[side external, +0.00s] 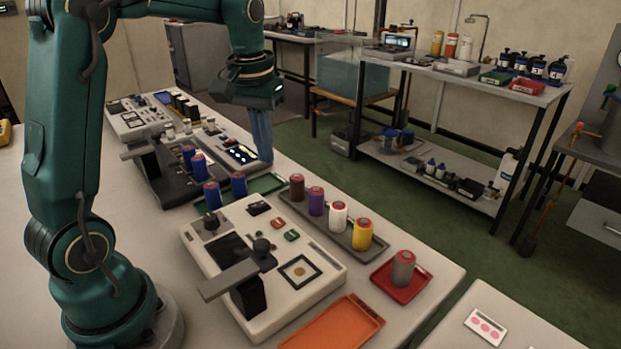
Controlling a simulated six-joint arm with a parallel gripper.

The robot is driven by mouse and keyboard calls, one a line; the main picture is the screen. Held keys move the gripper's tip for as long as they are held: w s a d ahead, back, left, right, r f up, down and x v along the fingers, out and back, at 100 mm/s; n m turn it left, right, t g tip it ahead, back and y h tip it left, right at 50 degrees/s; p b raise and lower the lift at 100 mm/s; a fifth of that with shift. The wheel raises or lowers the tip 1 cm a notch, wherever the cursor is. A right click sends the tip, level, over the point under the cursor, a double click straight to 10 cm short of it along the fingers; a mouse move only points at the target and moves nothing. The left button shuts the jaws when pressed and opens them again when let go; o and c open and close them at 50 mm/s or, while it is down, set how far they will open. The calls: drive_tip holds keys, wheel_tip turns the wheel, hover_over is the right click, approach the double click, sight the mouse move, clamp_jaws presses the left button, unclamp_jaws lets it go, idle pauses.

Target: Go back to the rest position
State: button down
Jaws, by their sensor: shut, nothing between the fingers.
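My gripper (262,135) points straight down at the far part of the bench, its blue-grey fingers closed together with nothing between them. It is above or beside the dark panel with lit round spots (240,154); I cannot tell whether the tips touch anything. A green tray (265,184) lies just in front of it.
A grey tray (342,238) holds brown, purple, white and yellow cylinders. A grey cylinder (403,268) stands on a red tray (383,279). A white machine with a lever (315,308) and an empty orange tray (335,328) are in front. Bench left is clear.

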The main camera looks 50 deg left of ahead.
drive_tip(key=s+d+r+m+t, duration=0.35)
drive_tip(key=s+d, duration=0.25)
drive_tip(key=d, duration=0.2)
drive_tip(key=s+d+f+m, duration=0.1)
drive_tip(key=s+d+f, duration=0.2)
drive_tip(key=s, duration=0.5)
drive_tip(key=shift+d+f+t, duration=0.15)
drive_tip(key=shift+f+t, duration=0.2)
drive_tip(key=shift+f, duration=0.1)
drive_tip(key=shift+m, duration=0.25)
